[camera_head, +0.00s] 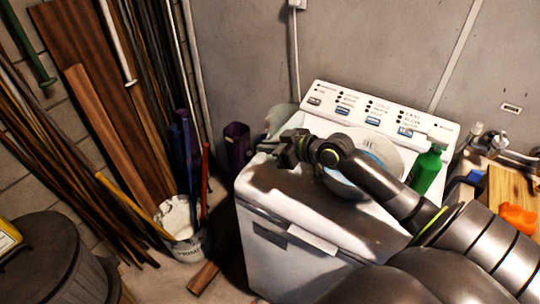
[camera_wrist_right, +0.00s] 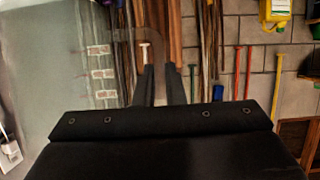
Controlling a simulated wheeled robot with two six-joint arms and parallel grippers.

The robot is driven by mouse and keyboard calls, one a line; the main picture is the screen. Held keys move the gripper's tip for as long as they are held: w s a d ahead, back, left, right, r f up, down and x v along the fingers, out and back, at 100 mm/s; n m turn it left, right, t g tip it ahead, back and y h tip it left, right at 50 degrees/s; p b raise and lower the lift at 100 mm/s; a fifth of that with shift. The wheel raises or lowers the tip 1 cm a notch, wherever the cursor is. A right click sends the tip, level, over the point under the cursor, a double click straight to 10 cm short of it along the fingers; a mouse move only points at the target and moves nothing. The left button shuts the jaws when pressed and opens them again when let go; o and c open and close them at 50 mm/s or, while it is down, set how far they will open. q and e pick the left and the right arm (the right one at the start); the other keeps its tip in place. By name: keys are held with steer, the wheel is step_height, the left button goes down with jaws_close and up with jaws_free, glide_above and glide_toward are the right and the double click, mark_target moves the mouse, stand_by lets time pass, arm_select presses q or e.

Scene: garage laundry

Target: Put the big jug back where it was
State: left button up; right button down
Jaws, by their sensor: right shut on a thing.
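The big jug (camera_head: 281,117) is pale grey-green and translucent. In the head view it shows behind my right gripper (camera_head: 283,148), at the back left corner of the white washing machine (camera_head: 300,215). My right gripper is shut on the jug's handle. In the right wrist view the jug (camera_wrist_right: 50,60) fills the left side, and its handle reaches the fingers (camera_wrist_right: 160,88). My gripper and wrist hide the lower part of the jug in the head view. I cannot tell whether the jug touches the machine top. My left gripper is not in view.
A green bottle (camera_head: 426,170) stands at the machine's right end, and a round pale item (camera_head: 385,151) lies behind my right forearm. A purple container (camera_head: 236,143) is left of the machine. A white bucket (camera_head: 183,240) and leaning planks (camera_head: 105,140) stand further left. The front left machine top is clear.

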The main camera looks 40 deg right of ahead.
mark_target(271, 157)
steer(key=shift+f, duration=1.9)
steer(key=c, duration=2)
jaws_free()
steer(key=shift+f, duration=0.2)
steer(key=o, duration=0.5)
steer(key=shift+r, duration=0.1)
steer(key=shift+r, duration=0.15)
steer(key=shift+s+d, duration=0.15)
steer(key=shift+s, duration=0.05)
steer(key=v, duration=1.1)
steer(key=shift+s+r+p, duration=0.15)
steer(key=shift+s+p, duration=0.05)
steer(key=shift+p, duration=0.25)
